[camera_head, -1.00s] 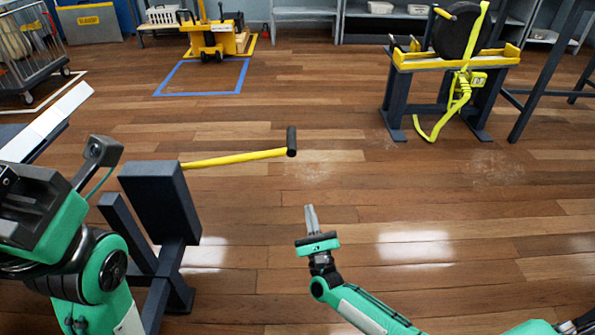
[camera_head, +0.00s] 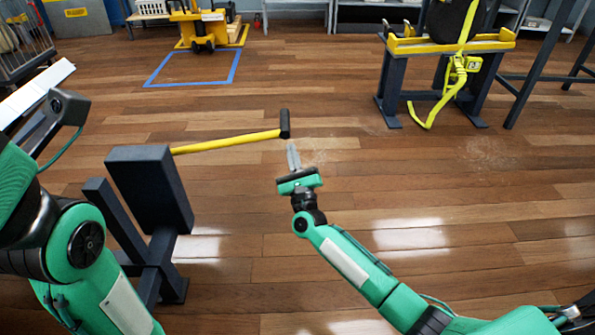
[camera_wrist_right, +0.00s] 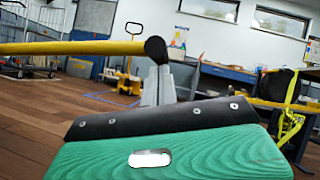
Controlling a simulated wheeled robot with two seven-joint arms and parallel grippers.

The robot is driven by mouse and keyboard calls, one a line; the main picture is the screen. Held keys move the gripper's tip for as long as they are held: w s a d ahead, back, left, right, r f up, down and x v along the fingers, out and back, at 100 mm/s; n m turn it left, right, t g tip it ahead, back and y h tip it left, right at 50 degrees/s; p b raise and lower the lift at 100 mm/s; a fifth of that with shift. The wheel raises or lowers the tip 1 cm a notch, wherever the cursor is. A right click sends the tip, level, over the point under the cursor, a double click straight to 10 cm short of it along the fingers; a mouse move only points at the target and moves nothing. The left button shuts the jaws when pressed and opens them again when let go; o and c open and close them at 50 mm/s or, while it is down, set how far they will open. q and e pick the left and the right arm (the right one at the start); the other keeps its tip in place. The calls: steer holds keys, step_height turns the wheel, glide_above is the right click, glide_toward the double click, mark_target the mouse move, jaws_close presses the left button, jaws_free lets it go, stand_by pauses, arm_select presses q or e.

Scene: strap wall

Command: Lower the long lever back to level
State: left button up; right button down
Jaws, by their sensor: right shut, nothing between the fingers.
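The long lever (camera_head: 225,142) is a yellow bar with a black grip (camera_head: 284,124) at its right end. It reaches out to the right from a dark stand (camera_head: 150,188), tilted slightly up toward the grip in the head view. My right gripper (camera_head: 293,150) is shut and empty, with its fingertips just below and beside the grip. In the right wrist view the fingers (camera_wrist_right: 158,88) point toward the black grip (camera_wrist_right: 156,49), and the yellow bar (camera_wrist_right: 70,48) runs to the left. I cannot tell whether they touch.
A yellow-topped dark stand (camera_head: 450,45) with a black wheel and a yellow strap (camera_head: 450,95) is at the back right. A yellow pallet jack (camera_head: 203,28) stands behind a blue floor outline (camera_head: 195,84). The wooden floor around the lever's grip is clear.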

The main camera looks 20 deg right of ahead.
steer(key=shift+w+a+r, duration=0.1)
steer(key=shift+r, duration=0.2)
steer(key=shift+r, duration=0.15)
